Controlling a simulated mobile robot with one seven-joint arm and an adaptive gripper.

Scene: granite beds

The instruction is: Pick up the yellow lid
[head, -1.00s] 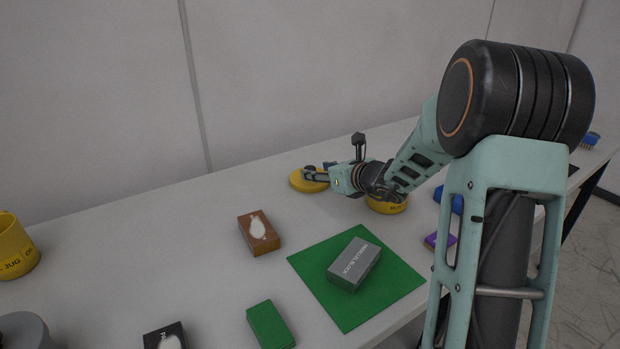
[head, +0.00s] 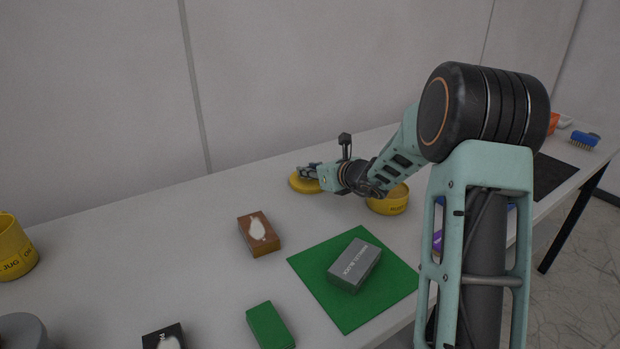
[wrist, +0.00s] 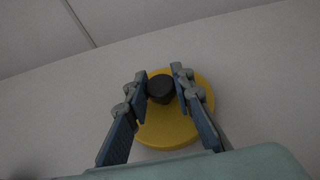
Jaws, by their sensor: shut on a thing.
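The yellow lid (head: 300,184) is a flat round disc towards the back of the table. In the wrist view the lid (wrist: 167,129) has a dark round knob (wrist: 160,88) on top. My gripper (wrist: 160,85) has its two blue-padded fingers on either side of the knob and is shut on it. In the head view my gripper (head: 309,172) reaches over the lid from the right. The lid appears to lie on the table; I cannot tell if there is a gap beneath it.
A yellow round container (head: 390,203) stands just right of the lid, partly behind my arm. A grey block (head: 355,265) lies on a green mat (head: 330,308). A brown box (head: 258,234) and green block (head: 269,326) are nearer. A yellow jug (head: 14,250) stands far left.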

